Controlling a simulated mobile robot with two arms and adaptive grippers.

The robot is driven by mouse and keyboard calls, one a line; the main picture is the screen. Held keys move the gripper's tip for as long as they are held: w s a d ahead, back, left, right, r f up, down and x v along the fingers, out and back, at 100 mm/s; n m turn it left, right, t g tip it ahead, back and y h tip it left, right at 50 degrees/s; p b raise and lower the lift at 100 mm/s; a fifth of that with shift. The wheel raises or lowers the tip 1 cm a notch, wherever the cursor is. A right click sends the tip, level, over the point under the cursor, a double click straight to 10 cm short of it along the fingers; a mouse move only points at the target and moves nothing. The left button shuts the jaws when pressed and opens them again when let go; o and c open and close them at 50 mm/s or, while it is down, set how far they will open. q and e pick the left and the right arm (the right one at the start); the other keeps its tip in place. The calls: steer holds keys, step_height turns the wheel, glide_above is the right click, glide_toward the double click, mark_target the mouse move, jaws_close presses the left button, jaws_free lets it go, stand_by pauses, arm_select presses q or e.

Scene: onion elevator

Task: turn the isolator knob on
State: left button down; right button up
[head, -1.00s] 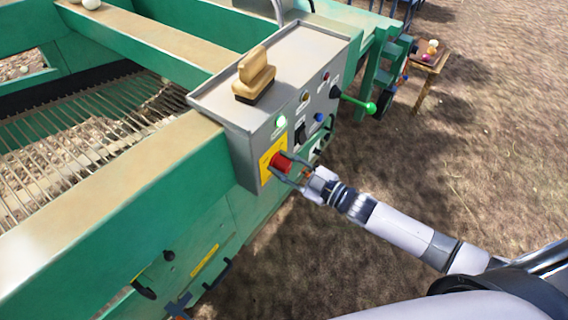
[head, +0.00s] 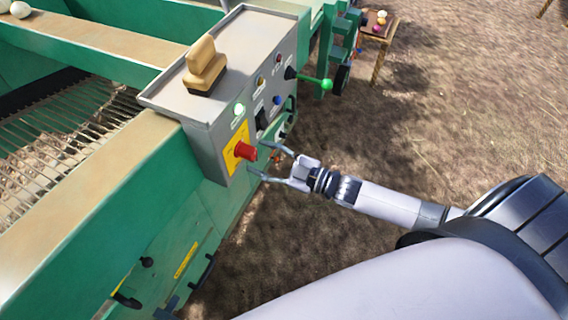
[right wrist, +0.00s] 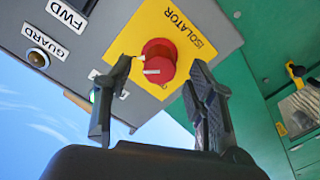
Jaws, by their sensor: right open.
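The red isolator knob (head: 245,151) sits on a yellow plate (head: 233,160) low on the front of the grey control box. In the right wrist view the knob (right wrist: 158,66) shows a white mark pointing left, beside the word ISOLATOR. My right gripper (head: 271,163) is open and empty in front of the knob, a small gap away. Its two fingers (right wrist: 160,88) stand on either side of the knob in the right wrist view. My left gripper is not in view.
The grey box also carries a lit green lamp (head: 239,108), a green-tipped lever (head: 327,84) and a blue button (head: 277,100). Green machine frame is at left; open ground lies right.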

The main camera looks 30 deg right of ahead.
steer(key=v, duration=0.7)
steer(key=shift+s+d, duration=0.25)
steer(key=shift+s, duration=0.05)
